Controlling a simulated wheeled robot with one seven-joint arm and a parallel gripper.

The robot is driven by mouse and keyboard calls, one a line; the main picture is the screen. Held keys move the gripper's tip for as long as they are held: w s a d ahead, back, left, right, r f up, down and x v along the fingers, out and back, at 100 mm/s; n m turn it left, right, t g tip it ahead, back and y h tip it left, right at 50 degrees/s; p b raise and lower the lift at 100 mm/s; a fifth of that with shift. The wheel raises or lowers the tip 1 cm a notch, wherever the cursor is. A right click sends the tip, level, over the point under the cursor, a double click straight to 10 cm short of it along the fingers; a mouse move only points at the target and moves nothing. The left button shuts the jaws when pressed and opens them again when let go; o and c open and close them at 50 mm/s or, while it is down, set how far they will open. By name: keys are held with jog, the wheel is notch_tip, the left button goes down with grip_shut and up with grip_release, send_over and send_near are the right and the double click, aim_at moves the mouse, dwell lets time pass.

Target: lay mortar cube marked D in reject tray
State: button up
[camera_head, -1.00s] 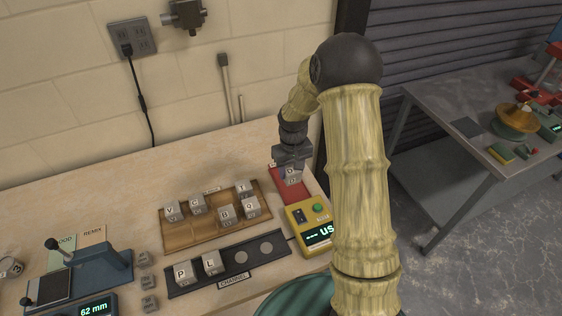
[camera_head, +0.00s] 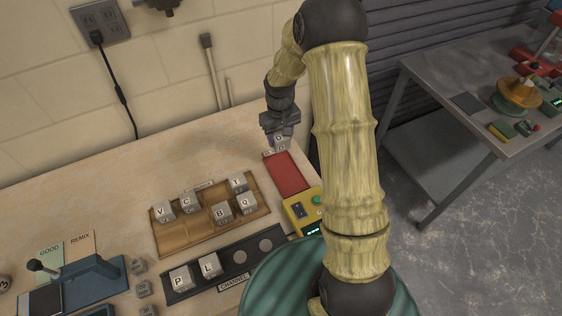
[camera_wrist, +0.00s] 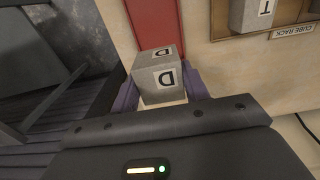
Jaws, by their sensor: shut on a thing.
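The mortar cube marked D (camera_wrist: 160,76) is grey with white letter labels. My gripper (camera_wrist: 160,90) is shut on it, with one dark finger on each side. In the head view the cube (camera_head: 281,143) shows small below my gripper (camera_head: 280,138), at the far end of the red reject tray (camera_head: 289,176). The tray also shows in the wrist view (camera_wrist: 152,22), just past the cube. The tray's visible surface is bare. I cannot tell how high the cube is or whether it touches the tray.
A wooden cube rack (camera_head: 166,237) holds several lettered cubes left of the tray. A dark channel strip (camera_head: 178,291) in front holds cubes P and L. A yellow box with buttons (camera_head: 299,211) stands at the tray's near end. The wall is behind.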

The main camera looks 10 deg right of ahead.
jog(key=shift+s+f, duration=0.15)
jog(key=shift+f, duration=0.25)
jog(key=f, duration=0.2)
jog(key=f+p, duration=0.1)
jog(key=f, duration=0.2)
jog(key=shift+w, duration=0.2)
jog(key=shift+f+p, duration=0.8)
jog(key=shift+f, duration=1.25)
jog(key=shift+f, duration=0.2)
jog(key=o, duration=1.2)
jog(key=shift+c, duration=0.2)
